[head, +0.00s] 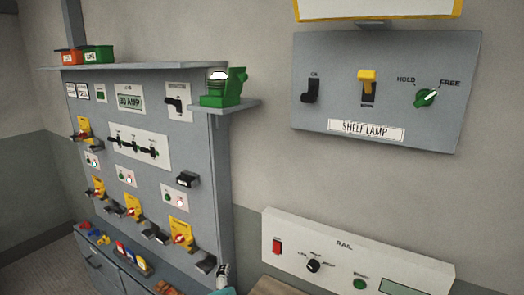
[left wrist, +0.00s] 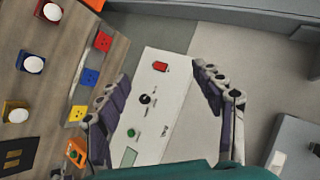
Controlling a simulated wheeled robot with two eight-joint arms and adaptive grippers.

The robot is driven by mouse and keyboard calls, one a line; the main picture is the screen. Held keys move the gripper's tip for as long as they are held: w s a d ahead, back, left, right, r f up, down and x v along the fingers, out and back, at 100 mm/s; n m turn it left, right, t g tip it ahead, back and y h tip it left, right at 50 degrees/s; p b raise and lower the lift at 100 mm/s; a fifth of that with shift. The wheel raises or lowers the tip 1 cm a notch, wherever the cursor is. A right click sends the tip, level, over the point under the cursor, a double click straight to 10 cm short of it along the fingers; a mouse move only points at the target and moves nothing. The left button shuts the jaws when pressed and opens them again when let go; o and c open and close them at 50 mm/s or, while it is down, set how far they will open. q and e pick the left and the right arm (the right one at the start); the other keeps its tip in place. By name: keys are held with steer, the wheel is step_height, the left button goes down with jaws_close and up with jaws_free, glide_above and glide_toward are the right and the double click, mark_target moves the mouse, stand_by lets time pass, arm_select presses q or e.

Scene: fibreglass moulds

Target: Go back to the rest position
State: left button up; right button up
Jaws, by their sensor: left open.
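My left gripper (left wrist: 160,75) is open in the left wrist view, its two dark jointed fingers spread apart. Nothing is between the fingertips. The white RAIL panel (left wrist: 160,112) shows beyond the gap, with a red switch, a black knob and a green button. In the head view only a small fingertip and a teal part show at the bottom edge, left of the RAIL panel (head: 345,252). I cannot tell for certain which arm they belong to. My right gripper is not clearly seen in either view.
A grey switch cabinet (head: 222,190) stands at left, with a small shelf (head: 245,106) holding a green object (head: 222,98). A SHELF LAMP panel (head: 385,90) hangs on the wall. A wooden surface (left wrist: 110,60) with coloured blocks lies beside the left gripper.

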arm_select(q)
steer(key=s+a+f+n+g+b, duration=0.1)
steer(key=s+a+f+n+b, duration=0.2)
steer(key=f, duration=0.7)
steer(key=s+a+f+n+g+b, duration=0.2)
steer(key=f+n+b, duration=0.4)
steer(key=f, duration=0.5)
steer(key=s+a+f+n+g+b, duration=0.1)
steer(key=s+a+f+n+b, duration=0.3)
steer(key=f, duration=0.6)
steer(key=shift+a+f+n+g+h+b, duration=0.15)
steer(key=shift+a+n+g+h+b, duration=0.2)
steer(key=shift+a+n, duration=0.45)
steer(key=shift+s+a, duration=0.1)
steer(key=shift+a, duration=0.1)
